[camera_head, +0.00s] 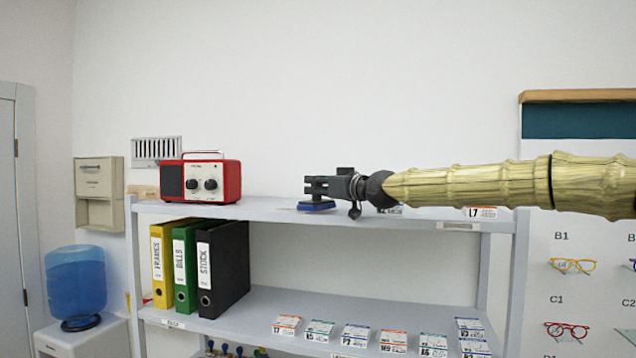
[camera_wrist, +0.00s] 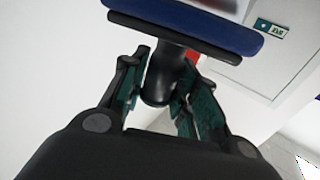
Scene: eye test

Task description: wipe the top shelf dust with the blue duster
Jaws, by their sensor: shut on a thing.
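The blue duster (camera_head: 317,206) is at the top shelf (camera_head: 262,209), near its middle. Its flat blue pad faces down, at or just above the surface; I cannot tell whether it touches. My gripper (camera_head: 315,187) is above the pad, with the arm reaching in from the right. In the wrist view my gripper (camera_wrist: 165,75) is shut on the duster's black handle, with a finger on each side. The duster's blue pad (camera_wrist: 190,24) spans the top of that view. I cannot make out dust clearly on the shelf.
A red radio (camera_head: 201,181) stands on the top shelf's left end. Small labelled boxes, one marked L7 (camera_head: 481,212), lie on its right part, partly behind my arm. The top shelf between radio and duster looks clear.

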